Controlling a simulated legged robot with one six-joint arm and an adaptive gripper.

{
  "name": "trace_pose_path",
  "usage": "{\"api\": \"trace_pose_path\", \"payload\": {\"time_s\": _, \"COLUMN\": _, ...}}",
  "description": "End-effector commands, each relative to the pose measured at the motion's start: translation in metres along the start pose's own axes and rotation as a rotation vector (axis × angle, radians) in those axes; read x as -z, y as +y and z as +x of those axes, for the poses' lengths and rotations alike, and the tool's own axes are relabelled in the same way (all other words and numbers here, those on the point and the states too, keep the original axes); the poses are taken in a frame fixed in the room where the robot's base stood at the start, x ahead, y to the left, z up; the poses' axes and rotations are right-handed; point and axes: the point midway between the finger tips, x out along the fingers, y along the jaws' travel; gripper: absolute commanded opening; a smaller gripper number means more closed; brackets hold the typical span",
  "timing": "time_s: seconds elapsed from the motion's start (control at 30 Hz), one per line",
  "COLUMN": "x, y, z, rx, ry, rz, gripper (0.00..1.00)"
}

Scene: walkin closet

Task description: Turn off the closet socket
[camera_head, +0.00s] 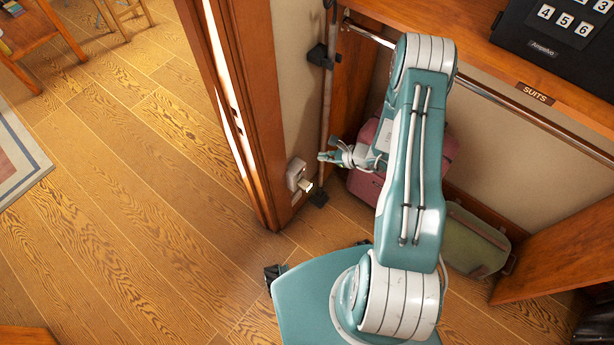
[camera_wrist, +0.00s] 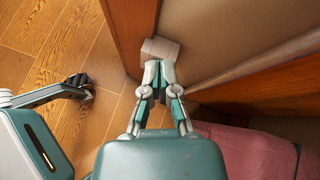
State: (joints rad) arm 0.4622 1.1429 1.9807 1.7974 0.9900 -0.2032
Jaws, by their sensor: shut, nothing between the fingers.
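The closet socket (camera_head: 295,174) is a small white box low on the narrow wall beside the wooden door frame. A pale yellowish part (camera_head: 305,186) sticks out at its lower right. In the head view my gripper (camera_head: 322,156) is to the right of the socket, with a small gap in the picture. Its fingers are together and empty. In the wrist view the socket (camera_wrist: 161,46) lies just past the fingertips of my gripper (camera_wrist: 158,68), which overlap its near edge. I cannot tell whether they touch it. The socket's switch face is not clear there.
The door frame (camera_head: 242,110) stands left of the socket and a vertical pipe (camera_head: 327,110) right of it. A pink suitcase (camera_head: 362,187) and a green bag (camera_head: 472,240) sit under the hanging rail (camera_head: 520,110). Wooden floor (camera_head: 130,220) is open at left.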

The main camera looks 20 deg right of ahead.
Motion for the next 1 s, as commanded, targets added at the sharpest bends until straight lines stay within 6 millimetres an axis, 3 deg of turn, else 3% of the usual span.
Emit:
{"api": "trace_pose_path", "payload": {"time_s": 0.03, "x": 0.018, "y": 0.007, "z": 0.004, "rx": 0.018, "ry": 0.011, "rz": 0.050, "gripper": 0.00}}
{"api": "trace_pose_path", "payload": {"time_s": 0.2, "x": 0.072, "y": 0.025, "z": 0.016, "rx": 0.095, "ry": 0.051, "rz": 0.200, "gripper": 0.00}}
{"api": "trace_pose_path", "payload": {"time_s": 0.4, "x": 0.117, "y": 0.046, "z": 0.023, "rx": 0.162, "ry": 0.094, "rz": 0.325, "gripper": 0.00}}
{"api": "trace_pose_path", "payload": {"time_s": 0.57, "x": 0.130, "y": 0.053, "z": 0.025, "rx": 0.183, "ry": 0.107, "rz": 0.360, "gripper": 0.00}}
{"api": "trace_pose_path", "payload": {"time_s": 1.0, "x": 0.131, "y": 0.053, "z": 0.033, "rx": 0.181, "ry": 0.108, "rz": 0.360, "gripper": 0.00}}
